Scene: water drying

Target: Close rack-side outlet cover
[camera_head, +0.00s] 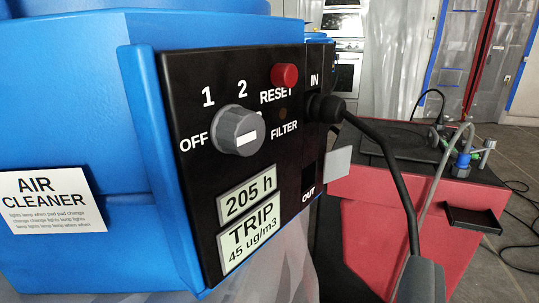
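A small pale grey flap (337,168) stands out from the right edge of the black control panel (185,100), beside the OUT label; it looks like an open cover. A black plug-like knob (325,108) sits at the IN label, and a black cord or rod runs from it down to the right. This cord meets a dark grey rounded part (420,282) at the bottom edge, which may belong to my gripper. No pair of fingertips shows, so I cannot tell my gripper's state. The opening marked OUT is seen at a steep angle and its inside is dark.
The panel is on a blue air cleaner (75,120) at left, with a dial (237,131) and red RESET button (284,75). A red unit (465,195) with hoses stands at right. Cables lie on the floor beyond it.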

